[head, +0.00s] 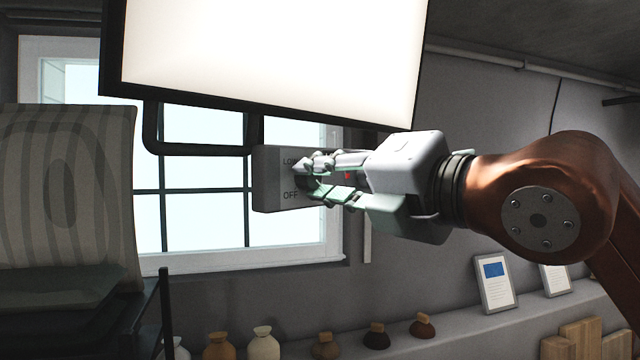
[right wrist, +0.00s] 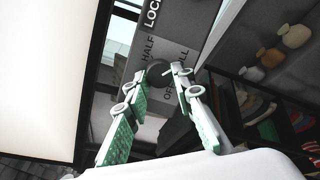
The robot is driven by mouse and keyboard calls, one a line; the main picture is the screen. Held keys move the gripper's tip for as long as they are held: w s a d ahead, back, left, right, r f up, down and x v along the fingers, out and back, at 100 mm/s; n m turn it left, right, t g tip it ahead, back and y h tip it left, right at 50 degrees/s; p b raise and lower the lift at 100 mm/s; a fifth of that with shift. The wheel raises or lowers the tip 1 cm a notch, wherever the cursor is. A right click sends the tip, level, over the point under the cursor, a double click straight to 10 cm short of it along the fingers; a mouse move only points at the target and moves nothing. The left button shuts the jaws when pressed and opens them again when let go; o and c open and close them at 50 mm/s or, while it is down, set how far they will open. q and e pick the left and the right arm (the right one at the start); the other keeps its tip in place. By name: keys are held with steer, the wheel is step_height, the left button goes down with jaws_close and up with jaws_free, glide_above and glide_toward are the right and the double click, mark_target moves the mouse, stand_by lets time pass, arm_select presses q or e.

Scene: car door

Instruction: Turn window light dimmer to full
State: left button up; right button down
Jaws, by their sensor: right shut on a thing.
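The window light (head: 275,55) is a large bright white panel in a black frame at the top of the head view. Below it hangs a grey control box (head: 270,182) marked LOCK and OFF. In the right wrist view the box face (right wrist: 176,40) also shows HALF and a partly covered FULL. A dark round dimmer knob (right wrist: 158,74) sits on that face. My right gripper (head: 308,178) is shut on the knob; its fingertips (right wrist: 159,72) lie on either side of it. The knob's pointer setting cannot be made out. My left gripper is not in view.
A bent black tube (head: 195,150) runs under the panel, before a paned window (head: 205,225). A striped board (head: 65,190) stands at left on a dark rack. A ledge (head: 450,325) with several vases and framed cards runs below my right arm.

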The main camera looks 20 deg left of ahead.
steer(key=shift+m, duration=0.5)
steer(key=c, duration=1.6)
jaws_free()
steer(key=shift+d, duration=0.1)
steer(key=v, duration=1.1)
steer(key=shift+s+d+r, duration=0.1)
steer(key=shift+s+d, duration=0.2)
